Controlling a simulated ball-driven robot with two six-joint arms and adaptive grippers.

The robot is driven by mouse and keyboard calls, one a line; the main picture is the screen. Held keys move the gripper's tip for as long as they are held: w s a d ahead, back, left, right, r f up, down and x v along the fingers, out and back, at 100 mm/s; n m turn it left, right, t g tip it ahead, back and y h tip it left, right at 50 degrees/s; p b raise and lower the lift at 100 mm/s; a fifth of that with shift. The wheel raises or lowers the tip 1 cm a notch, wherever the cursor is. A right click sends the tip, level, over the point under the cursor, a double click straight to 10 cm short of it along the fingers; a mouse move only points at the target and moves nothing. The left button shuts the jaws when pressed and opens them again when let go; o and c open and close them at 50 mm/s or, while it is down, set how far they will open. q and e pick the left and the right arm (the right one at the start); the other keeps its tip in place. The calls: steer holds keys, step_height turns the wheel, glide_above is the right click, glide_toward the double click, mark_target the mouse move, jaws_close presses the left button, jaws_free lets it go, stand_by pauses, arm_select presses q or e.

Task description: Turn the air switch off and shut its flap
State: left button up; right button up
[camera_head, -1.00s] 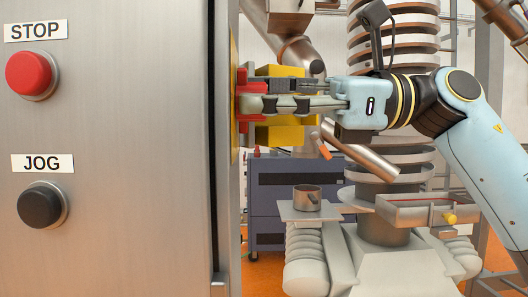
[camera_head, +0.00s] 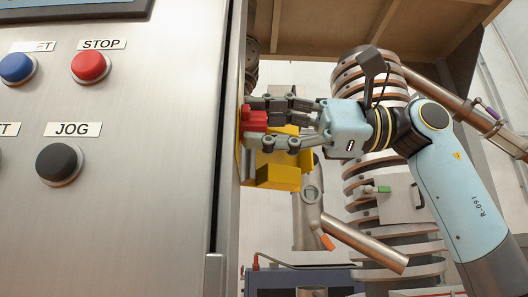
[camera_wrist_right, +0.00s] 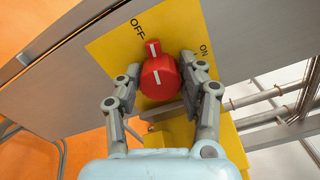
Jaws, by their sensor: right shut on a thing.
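The red air switch knob (camera_wrist_right: 157,82) sits on a yellow plate (camera_wrist_right: 105,50) marked OFF and ON. Its white-lined tab points up, close to the OFF mark. My right gripper (camera_wrist_right: 160,75) has a finger on each side of the knob and is shut on it. In the head view the red switch (camera_head: 252,122) shows at the cabinet's side, with my right gripper (camera_head: 262,125) reaching it from the right. The yellow flap (camera_head: 277,172) stands out open below the switch, partly hidden by my fingers. My left gripper is not in view.
The steel cabinet front (camera_head: 150,190) fills the left, with a red STOP button (camera_head: 90,67), a black JOG button (camera_head: 58,163) and a blue button (camera_head: 16,68). A metal pipe (camera_head: 365,243) and a ribbed column (camera_head: 365,195) stand behind my right arm.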

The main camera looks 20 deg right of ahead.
steer(key=shift+f+n+b, duration=0.15)
steer(key=shift+n+b, duration=0.85)
steer(key=shift+n, duration=0.3)
steer(key=o, duration=1.1)
steer(key=shift+o, duration=0.4)
steer(key=v, duration=1.2)
